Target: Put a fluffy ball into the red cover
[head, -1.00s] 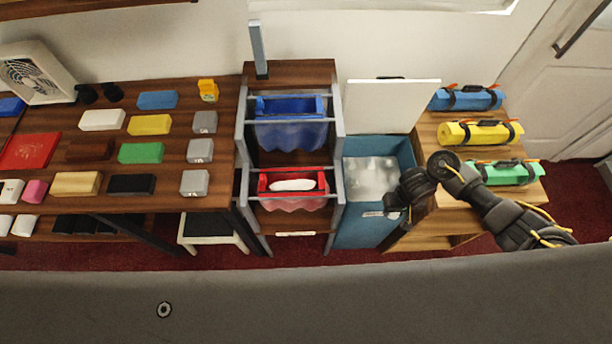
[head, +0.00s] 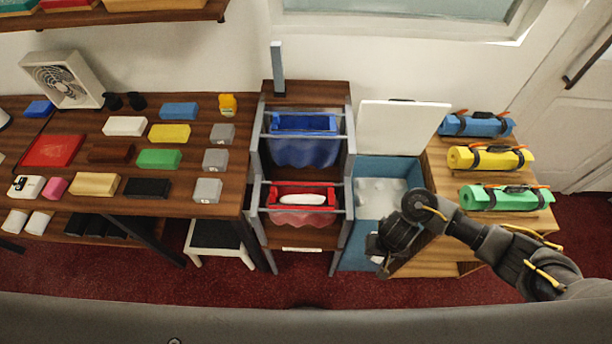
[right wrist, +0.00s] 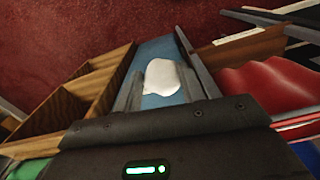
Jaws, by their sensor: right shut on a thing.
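My right gripper (head: 380,256) is low at the near right side of the blue bin, beside its front. In the right wrist view, the gripper (right wrist: 158,72) is shut on a white fluffy ball (right wrist: 163,78), held between its two fingers with blue bin wall behind it. The red cover (head: 300,217) hangs in the rack's lower level, left of the bin, with a white piece (head: 301,199) at its opening. The red cover also shows at the right of the right wrist view (right wrist: 262,88). My left gripper is out of view.
The blue bin (head: 357,222) has white filling inside and a raised white lid (head: 400,127). A blue cover (head: 303,148) hangs above the red one. A wooden shelf (head: 436,178) with rolled mats stands close right. The rack's grey posts (head: 349,190) stand between bin and red cover.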

